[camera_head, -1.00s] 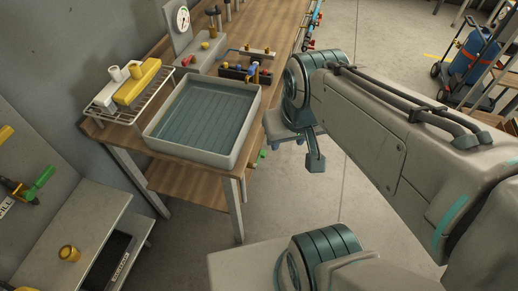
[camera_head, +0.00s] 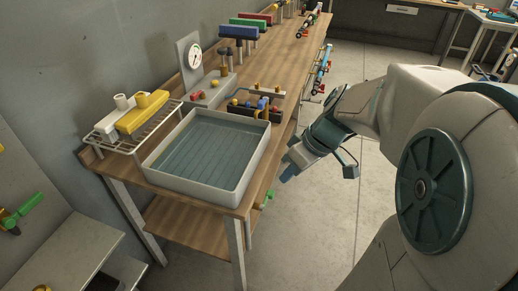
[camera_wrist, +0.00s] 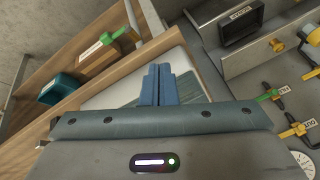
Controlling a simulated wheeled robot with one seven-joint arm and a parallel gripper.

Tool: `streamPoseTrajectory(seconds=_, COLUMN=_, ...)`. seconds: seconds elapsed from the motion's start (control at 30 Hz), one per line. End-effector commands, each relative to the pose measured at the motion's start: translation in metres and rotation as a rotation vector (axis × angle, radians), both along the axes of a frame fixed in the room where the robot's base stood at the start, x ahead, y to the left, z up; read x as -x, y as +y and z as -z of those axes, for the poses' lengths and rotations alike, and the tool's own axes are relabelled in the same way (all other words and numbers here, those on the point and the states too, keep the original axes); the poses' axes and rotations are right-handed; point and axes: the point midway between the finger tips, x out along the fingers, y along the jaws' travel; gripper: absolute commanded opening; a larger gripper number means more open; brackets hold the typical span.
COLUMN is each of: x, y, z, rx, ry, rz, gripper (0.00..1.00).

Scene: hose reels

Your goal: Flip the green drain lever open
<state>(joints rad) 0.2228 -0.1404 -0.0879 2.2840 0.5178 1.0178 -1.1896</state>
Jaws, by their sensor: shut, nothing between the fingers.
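A small green lever (camera_head: 268,199) hangs at the right front side of the workbench, just below the white basin (camera_head: 158,177). In the wrist view a green lever (camera_wrist: 118,34) with a white label lies at upper left beside the wooden bench edge; its label is too small to read. My gripper (camera_head: 287,175) is to the right of the basin, above and slightly right of the green lever, and apart from it. In the wrist view my gripper's blue fingers (camera_wrist: 157,82) are together and empty, with the pale basin behind them.
Another green lever (camera_head: 22,214) is on a wall panel at the left, and green handles (camera_wrist: 270,96) show on a grey panel at right in the wrist view. The floor right of the bench is clear.

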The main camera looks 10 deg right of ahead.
Motion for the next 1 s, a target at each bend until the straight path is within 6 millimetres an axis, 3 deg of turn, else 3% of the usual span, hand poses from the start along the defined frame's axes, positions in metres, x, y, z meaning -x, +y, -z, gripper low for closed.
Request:
streamPoseTrajectory(seconds=0.03, x=-0.008, y=-0.005, z=0.017, rx=-0.021, ry=-0.016, rz=-0.027, gripper=0.00)
streamPoseTrajectory(seconds=0.5, x=-0.076, y=-0.054, z=0.092, rx=-0.143, ry=-0.318, rz=-0.282, gripper=0.00)
streamPoseTrajectory(seconds=0.7, x=-0.092, y=-0.070, z=0.108, rx=-0.147, ry=-0.414, rz=-0.333, gripper=0.00)
streamPoseTrajectory(seconds=1.0, x=-0.095, y=-0.074, z=0.110, rx=-0.145, ry=-0.442, rz=-0.348, gripper=0.00)
